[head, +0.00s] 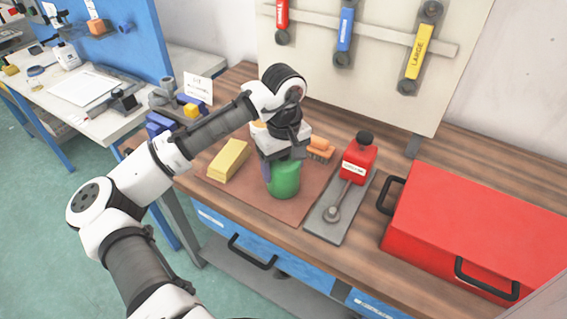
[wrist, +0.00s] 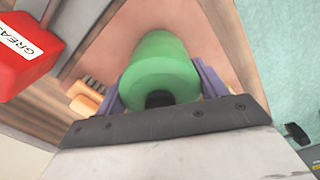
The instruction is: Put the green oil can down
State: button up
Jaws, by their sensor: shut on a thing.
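The green oil can (head: 284,180) is in my gripper (head: 280,165), over the brown mat (head: 240,193) on the wooden bench. My gripper is shut on the can, with a finger on either side of it. In the wrist view the green can (wrist: 160,68) fills the middle, its dark top facing the camera. The can looks upright. Its lower end is at or just above the mat; I cannot tell whether it touches.
A yellow block (head: 229,159) lies left of the can, and an orange-brown brush (head: 320,149) behind it. A red toolbox (head: 470,230) is farther right.

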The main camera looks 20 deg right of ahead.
jog(key=shift+f, duration=0.1)
jog(key=o, duration=1.3)
notch_tip(320, 180, up, 12)
jog(key=shift+r+b, duration=0.15)
jog(key=shift+b, duration=0.85)
